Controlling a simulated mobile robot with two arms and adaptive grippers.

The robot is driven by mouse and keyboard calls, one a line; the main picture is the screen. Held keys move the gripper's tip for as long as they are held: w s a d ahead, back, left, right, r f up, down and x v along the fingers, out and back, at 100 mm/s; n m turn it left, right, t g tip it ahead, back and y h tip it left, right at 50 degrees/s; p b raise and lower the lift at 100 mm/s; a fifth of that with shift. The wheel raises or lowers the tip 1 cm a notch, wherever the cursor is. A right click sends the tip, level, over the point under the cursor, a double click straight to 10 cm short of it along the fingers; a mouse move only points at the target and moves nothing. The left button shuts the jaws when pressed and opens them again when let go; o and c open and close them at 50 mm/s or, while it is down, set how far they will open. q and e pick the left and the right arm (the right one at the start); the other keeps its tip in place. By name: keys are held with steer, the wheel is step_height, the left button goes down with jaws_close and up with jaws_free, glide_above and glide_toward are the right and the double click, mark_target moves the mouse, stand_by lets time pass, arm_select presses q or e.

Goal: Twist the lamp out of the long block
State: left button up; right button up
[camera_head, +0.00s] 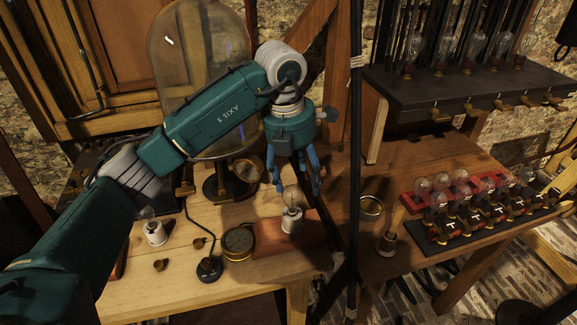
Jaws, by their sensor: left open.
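A clear round lamp (291,196) stands upright on a white cylindrical base (292,221). That base sits on a flat reddish-brown wooden block (275,242) on the light wooden bench. My left gripper (295,188) points down from above, with its blue fingers apart, one on either side of the lamp's top. I cannot tell whether the fingers touch the glass. My right gripper is out of the view.
A large glass dome (195,70) stands behind my left arm. A round brass-rimmed dial (239,241) and a small dark key (208,269) lie left of the block. A dark upright post (352,150) stands close on the right. A rack of several bulbs (470,205) is further right.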

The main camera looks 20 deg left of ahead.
mark_target(292, 201)
arm_select(q)
steer(key=shift+w+a+r+y, duration=0.1)
steer(key=shift+a+r+y, duration=0.05)
steer(key=shift+a, duration=0.35)
steer(key=shift+a+r+y, duration=0.1)
steer(key=shift+a+y, duration=0.05)
steer(key=shift+a, duration=0.35)
steer(key=f+p, duration=0.1)
steer(key=f, duration=0.6)
steer(key=w+f+p, duration=0.1)
steer(key=f, duration=0.2)
steer(key=shift+w+d+f+p, duration=0.1)
steer(key=shift+d+f+p, duration=0.2)
steer(key=shift+p, duration=0.05)
steer(key=c, duration=1.5)
steer(key=shift+n, duration=0.3)
steer(key=shift+c, duration=0.2)
steer(key=n, duration=0.3)
steer(key=shift+n+y, duration=0.3)
steer(key=shift+a+n+t, duration=0.15)
steer(key=shift+n+t, duration=0.15)
steer(key=shift+n, duration=1)
